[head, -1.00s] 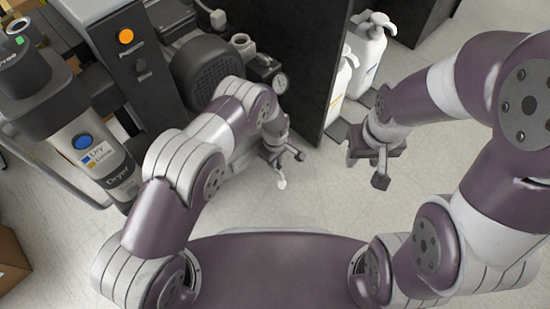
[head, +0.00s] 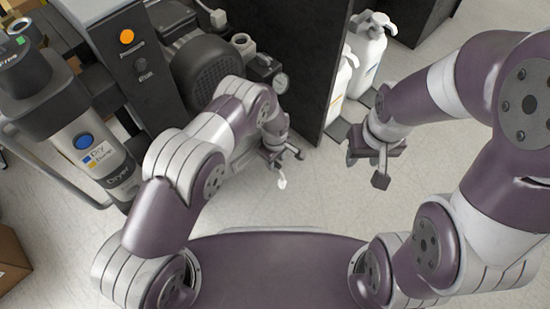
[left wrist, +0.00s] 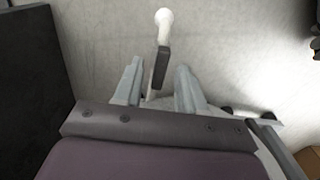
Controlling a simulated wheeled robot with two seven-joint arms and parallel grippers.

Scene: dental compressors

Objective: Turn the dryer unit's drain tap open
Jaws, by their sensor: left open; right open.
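The dryer unit (head: 95,160) is a grey and dark cylinder with a blue round mark and a "Dryer" label, at the left of the head view. I cannot make out its drain tap there for certain. My left gripper (head: 284,168) is open, low over the floor, to the right of the dryer and apart from its body. In the left wrist view, a dark lever-like piece (left wrist: 162,67) with a white rounded end (left wrist: 164,25) shows between the open fingers; I cannot tell whether it is the tap. My right gripper (head: 368,170) is open and empty over the floor.
A dark cabinet (head: 125,55) with an orange button and a compressor motor (head: 207,72) with a gauge stand behind my left arm. A black panel (head: 305,70) and white pump bottles (head: 367,60) stand farther right. A cardboard box (head: 12,265) sits lower left.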

